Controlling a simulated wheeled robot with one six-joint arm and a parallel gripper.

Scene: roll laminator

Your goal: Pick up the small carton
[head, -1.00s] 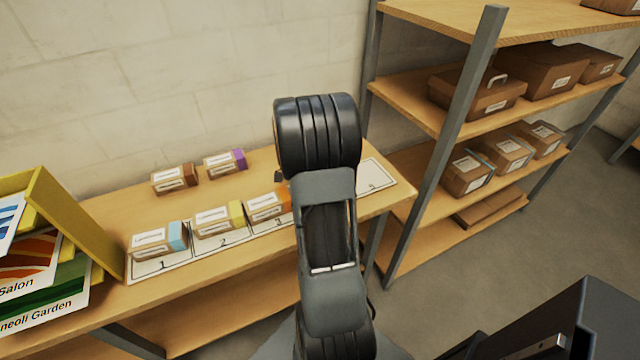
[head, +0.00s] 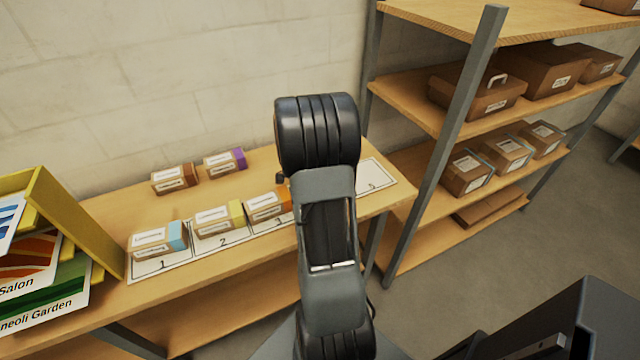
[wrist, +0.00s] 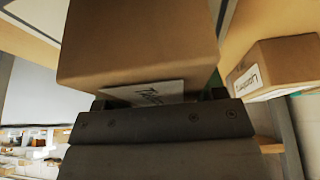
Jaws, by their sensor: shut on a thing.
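In the wrist view, my gripper (wrist: 162,97) is shut on a plain brown carton (wrist: 140,45) with a white label on its near face. The carton fills the upper middle of that view. In the head view, my arm hides my gripper and the held carton. Small cartons with coloured ends stand on the wooden table in the head view: a blue one (head: 157,241), a yellow one (head: 216,219) and an orange one (head: 266,205) in front, and a brown one (head: 174,178) and a purple one (head: 224,162) behind.
A numbered white strip (head: 180,262) lies along the table's front. A yellow rack (head: 75,230) with printed sheets stands at the left. A shelf unit (head: 445,150) with brown boxes stands at the right. Another brown box (wrist: 268,66) is right of the held carton in the wrist view.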

